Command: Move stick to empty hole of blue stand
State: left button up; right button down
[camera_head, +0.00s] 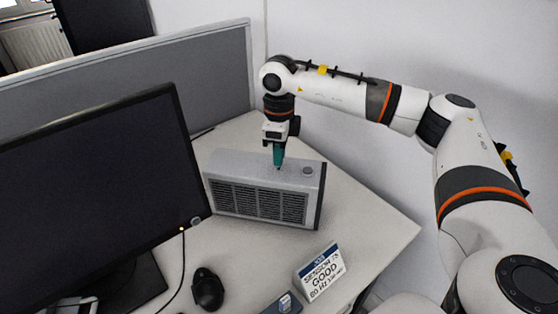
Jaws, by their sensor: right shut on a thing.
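My right gripper (277,141) points down over the grey vented box on the desk. It is shut on a teal stick (279,156), which hangs upright with its dark tip at the box's top. I cannot tell whether the tip touches the box. A small blue-grey block (284,304), perhaps the blue stand, shows at the bottom edge and is cut off; I cannot make out an empty hole in it. My left gripper is out of view.
The grey vented box (262,203) has a round knob on top. A small sign reading GOOD and 60 Hz (321,272) stands at the desk's front. A monitor (90,190) and mouse (207,289) are at left. The desk (375,225) is clear right of the box.

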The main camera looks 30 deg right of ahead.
jog(key=shift+r, duration=0.15)
jog(key=shift+r+p, duration=1.2)
jog(key=shift+r, duration=0.4)
